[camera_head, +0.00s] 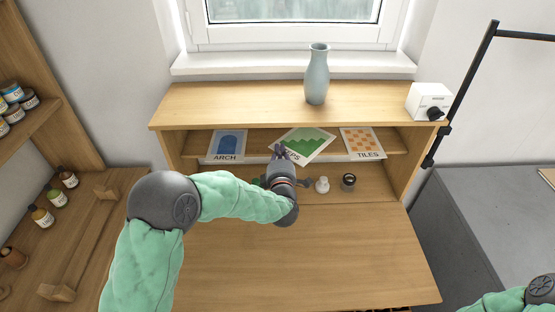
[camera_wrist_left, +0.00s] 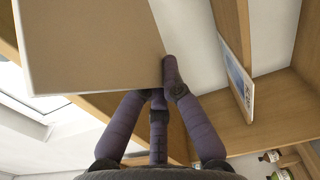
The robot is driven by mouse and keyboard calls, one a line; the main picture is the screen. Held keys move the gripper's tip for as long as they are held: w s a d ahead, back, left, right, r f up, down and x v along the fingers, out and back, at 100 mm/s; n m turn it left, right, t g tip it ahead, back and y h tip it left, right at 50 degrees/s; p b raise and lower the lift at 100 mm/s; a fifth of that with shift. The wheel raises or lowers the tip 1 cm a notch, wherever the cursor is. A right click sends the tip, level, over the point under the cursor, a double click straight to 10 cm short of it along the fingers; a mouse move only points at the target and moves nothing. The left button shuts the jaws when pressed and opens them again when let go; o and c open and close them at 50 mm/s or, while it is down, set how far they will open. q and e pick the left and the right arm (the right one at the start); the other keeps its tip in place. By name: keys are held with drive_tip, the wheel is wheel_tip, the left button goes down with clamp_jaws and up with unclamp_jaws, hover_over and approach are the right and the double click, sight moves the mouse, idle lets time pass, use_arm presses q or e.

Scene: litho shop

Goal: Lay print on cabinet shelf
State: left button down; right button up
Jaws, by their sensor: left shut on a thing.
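A print with green hills on a pale ground (camera_head: 305,142) is in the cabinet opening, tilted in the picture. Its caption is partly hidden behind my fingers. My left gripper (camera_head: 281,152) is shut on its lower left part. In the left wrist view the held print (camera_wrist_left: 90,45) shows its plain tan back, with my dark fingers (camera_wrist_left: 164,90) at its edge. The cabinet shelf (camera_head: 258,147) runs behind and below the print; whether they touch is unclear. My right gripper is outside the views; only some of my right arm shows at the lower right.
The ARCH print (camera_head: 229,144) stands left of the held print, and the TILES print (camera_head: 361,142) right. A white piece (camera_head: 322,185) and a dark loupe-like jar (camera_head: 348,181) stand below. A vase (camera_head: 317,75) and white box (camera_head: 428,101) are on top. The lower desk board (camera_head: 350,250) is clear.

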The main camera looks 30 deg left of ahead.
use_arm(q)
drive_tip(key=w+a+f+b, duration=0.2)
drive_tip(key=w+a+f, duration=0.2)
drive_tip(key=f, duration=0.5)
drive_tip(key=shift+w+a+f, duration=0.3)
drive_tip(key=shift+w+f, duration=0.05)
drive_tip(key=shift+w, duration=0.15)
drive_tip(key=shift+f, duration=0.15)
drive_tip(key=c, duration=1.4)
unclamp_jaws()
